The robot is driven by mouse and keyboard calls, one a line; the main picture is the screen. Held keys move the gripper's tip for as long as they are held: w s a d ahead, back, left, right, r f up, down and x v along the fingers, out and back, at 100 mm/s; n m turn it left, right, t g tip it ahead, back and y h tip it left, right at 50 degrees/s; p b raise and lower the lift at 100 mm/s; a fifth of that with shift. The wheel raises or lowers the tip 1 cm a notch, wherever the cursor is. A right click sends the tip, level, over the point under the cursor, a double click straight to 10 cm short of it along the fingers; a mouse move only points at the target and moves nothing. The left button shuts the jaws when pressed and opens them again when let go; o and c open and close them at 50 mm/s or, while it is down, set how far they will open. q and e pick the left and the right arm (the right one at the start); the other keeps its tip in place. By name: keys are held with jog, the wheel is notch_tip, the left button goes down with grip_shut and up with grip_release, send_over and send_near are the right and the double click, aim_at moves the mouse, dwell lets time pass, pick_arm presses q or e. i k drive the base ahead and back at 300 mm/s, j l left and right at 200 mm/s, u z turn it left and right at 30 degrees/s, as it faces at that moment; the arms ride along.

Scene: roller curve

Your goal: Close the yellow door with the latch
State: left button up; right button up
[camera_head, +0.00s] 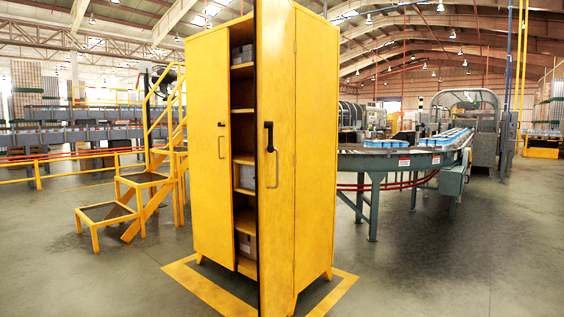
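A tall yellow cabinet (316,150) stands on the floor in the middle of the view. Its left yellow door (208,150) lies flat at the front and has a handle (221,147). Its right yellow door (273,200) stands open, swung out toward me, with a black latch (268,136) and a metal handle (273,170). Shelves with grey boxes (246,177) show in the gap between the doors. Neither of my grippers is in view.
A yellow line (213,291) marks the floor around the cabinet. Yellow steps (140,180) stand to the left behind it. A curved conveyor (390,160) stands to the right. The floor at the front left and right is clear.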

aim_at(273, 38)
jog(key=i+l, duration=0.5)
jog(key=l, duration=0.25)
jog(key=i+l, duration=0.45)
jog(key=l, duration=0.3)
jog(key=i+j+u, duration=0.05)
